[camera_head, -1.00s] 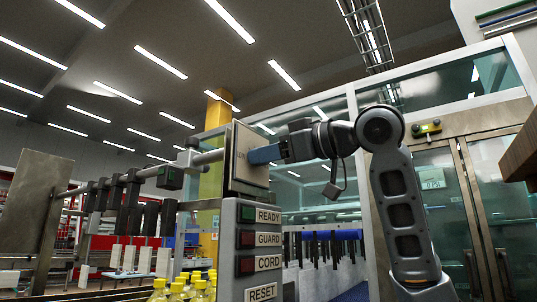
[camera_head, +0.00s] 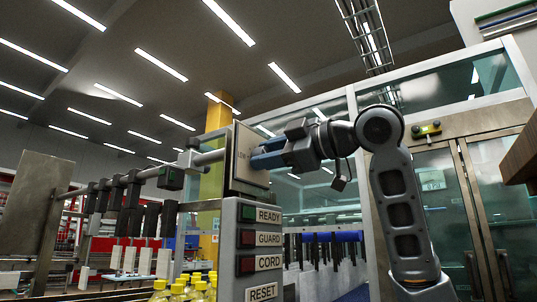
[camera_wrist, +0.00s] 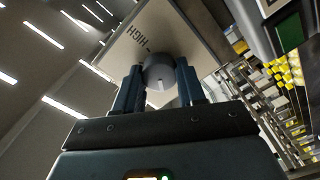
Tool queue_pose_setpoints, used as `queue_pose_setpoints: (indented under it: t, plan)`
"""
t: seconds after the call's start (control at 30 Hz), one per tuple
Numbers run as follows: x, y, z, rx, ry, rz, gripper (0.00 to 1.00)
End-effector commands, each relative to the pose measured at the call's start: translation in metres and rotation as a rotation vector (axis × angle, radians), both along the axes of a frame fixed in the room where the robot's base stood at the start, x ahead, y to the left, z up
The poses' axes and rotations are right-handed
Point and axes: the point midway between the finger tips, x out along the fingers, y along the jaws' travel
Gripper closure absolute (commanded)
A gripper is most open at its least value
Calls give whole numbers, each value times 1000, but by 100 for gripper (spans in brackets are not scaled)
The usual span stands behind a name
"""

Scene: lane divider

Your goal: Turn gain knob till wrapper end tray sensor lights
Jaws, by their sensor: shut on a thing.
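The gain knob (camera_wrist: 158,72) is a grey round knob with a light mark, on a pale panel (camera_wrist: 185,28) lettered HIGH, which reads tilted and upside down in the wrist view. My gripper (camera_wrist: 158,84) is shut on the knob, one finger on each side. In the head view my gripper (camera_head: 258,158) reaches in from the right to the panel's face, and the knob is hidden by the fingers. A dark box with a green face (camera_head: 171,178) sits on the rail left of the panel. I cannot tell which sensor belongs to the wrapper end tray.
Below the panel stands a grey post (camera_head: 236,270) with a green READY button, red GUARD and CORD buttons, and a RESET label. Yellow-capped bottles (camera_head: 185,285) stand at its left. Glass doors (camera_head: 440,205) stand behind my arm.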

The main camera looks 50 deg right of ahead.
Motion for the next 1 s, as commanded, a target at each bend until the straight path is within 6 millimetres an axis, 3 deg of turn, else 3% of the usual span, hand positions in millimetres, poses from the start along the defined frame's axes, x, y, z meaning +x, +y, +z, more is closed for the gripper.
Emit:
queue_pose_setpoints:
  t: [0.37, 0.4, 0.6, 1.0]
  plan:
    - [0, 0, -1, -4, 2, 1, 91]
    - [0, 0, -1, -3, 2, 0, 58]
    - [0, 0, -1, -3, 2, 1, 38]
    - [-9, 0, -1, -3, 0, 0, 35]
